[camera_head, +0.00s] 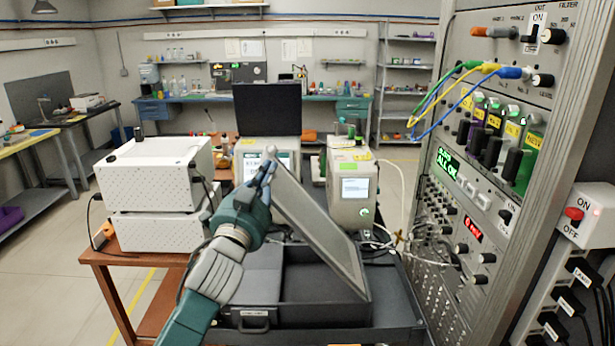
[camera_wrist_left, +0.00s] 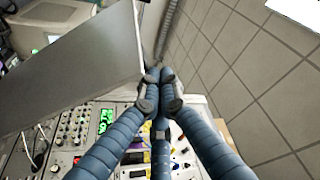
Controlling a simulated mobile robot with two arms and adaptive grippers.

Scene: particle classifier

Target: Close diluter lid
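The diluter lid (camera_head: 318,232) is a flat grey panel standing tilted up over an open dark case (camera_head: 290,312). Its lower end is at the case's right side, and its upper end leans to the left. My left gripper (camera_head: 268,163) is beside the lid's raised upper end, fingers pointing up. In the left wrist view, the blue fingers (camera_wrist_left: 160,88) come together at their tips, next to the edge of the grey lid (camera_wrist_left: 75,75). I see nothing clearly pinched between them; whether they touch the lid is unclear. My right gripper is out of view.
White perforated boxes (camera_head: 155,180) stand to the left on a brown table (camera_head: 115,262). Two beige instruments, one with a screen (camera_head: 354,188), stand behind the case. A tall control rack (camera_head: 475,195) with cables closes off the right side.

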